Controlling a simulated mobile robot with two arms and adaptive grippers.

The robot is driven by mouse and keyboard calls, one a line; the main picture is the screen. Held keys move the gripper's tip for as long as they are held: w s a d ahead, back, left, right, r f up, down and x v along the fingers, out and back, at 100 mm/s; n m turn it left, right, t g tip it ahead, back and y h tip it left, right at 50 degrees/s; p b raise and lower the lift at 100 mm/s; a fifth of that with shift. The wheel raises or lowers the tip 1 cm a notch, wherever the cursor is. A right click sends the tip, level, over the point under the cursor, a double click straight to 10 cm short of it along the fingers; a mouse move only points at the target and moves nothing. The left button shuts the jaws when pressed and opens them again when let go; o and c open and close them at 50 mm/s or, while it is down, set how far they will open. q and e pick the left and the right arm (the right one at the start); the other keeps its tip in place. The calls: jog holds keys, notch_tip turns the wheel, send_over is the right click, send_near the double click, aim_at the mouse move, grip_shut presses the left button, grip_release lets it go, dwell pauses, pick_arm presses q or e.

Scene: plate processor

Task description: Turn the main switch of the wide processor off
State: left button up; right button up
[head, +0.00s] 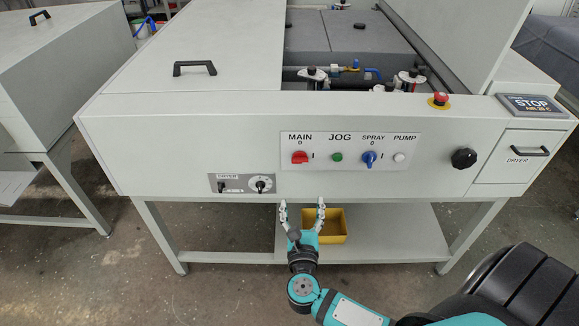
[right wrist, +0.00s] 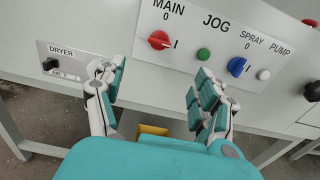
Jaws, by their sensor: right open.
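The wide processor (head: 200,120) has a white panel with a red main switch (head: 300,157), marked MAIN, with 0 above it and I to its right. The switch also shows in the right wrist view (right wrist: 160,41); its handle looks roughly level, along the line to the I mark. My right gripper (head: 302,204) is open and empty, just below the panel, its fingers pointing up toward the switch. In the right wrist view its fingers (right wrist: 155,80) are spread apart below the switch, not touching it. My left gripper is not in view.
Right of the switch are a green JOG button (head: 337,157), a blue SPRAY switch (head: 370,159) and a PUMP button (head: 399,157). A dryer panel (head: 242,183) sits lower left. A yellow bin (head: 333,236) stands on the shelf below. A red emergency button (head: 440,99) is above right.

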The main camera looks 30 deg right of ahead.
aim_at(300, 163)
jog(key=p+x, duration=0.2)
jog(key=x, duration=1.2)
jog(key=shift+w, duration=0.45)
jog(key=shift+w+d, duration=0.2)
jog(key=shift+w, duration=0.1)
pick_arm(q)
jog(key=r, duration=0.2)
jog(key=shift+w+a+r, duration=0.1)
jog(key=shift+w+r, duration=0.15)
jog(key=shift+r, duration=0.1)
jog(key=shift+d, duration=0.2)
pick_arm(e)
jog(key=c, duration=1.2)
